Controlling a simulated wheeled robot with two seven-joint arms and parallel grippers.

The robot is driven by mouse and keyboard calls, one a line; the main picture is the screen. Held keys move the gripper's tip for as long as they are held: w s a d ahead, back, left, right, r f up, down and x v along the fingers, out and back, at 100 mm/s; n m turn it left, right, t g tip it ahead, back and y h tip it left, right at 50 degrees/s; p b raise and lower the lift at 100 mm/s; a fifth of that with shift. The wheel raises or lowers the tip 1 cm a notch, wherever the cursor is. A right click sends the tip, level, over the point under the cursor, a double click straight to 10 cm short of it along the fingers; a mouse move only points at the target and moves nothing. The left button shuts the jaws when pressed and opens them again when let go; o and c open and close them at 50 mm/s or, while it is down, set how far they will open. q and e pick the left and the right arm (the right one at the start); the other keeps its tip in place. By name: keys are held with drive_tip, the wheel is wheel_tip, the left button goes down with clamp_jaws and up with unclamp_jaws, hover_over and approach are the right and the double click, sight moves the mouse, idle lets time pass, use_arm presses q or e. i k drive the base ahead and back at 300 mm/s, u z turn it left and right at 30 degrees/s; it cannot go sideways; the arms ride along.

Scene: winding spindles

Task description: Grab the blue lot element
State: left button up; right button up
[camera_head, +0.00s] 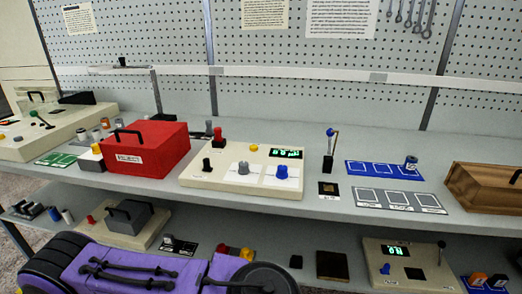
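A small cylinder (411,163) with a blue and brownish band stands upright at the right end of a blue mat (372,169) marked with several pale squares, on the upper shelf. I cannot tell for sure that it is the blue lot element. A blue knob (282,172) sits on the cream control panel (213,178) left of the mat. Purple and black parts of my own body fill the lower left. I cannot make out either gripper's fingertips.
A grey mat (399,200) with pale squares lies in front of the blue mat. A wooden box (484,185) stands right, a red box (146,150) left. A blue-topped lever (328,153) stands beside the blue mat. The lower shelf holds another panel (408,266).

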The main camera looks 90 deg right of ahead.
sight(410, 161)
drive_tip(key=i, duration=0.25)
drive_tip(key=z, duration=3.8)
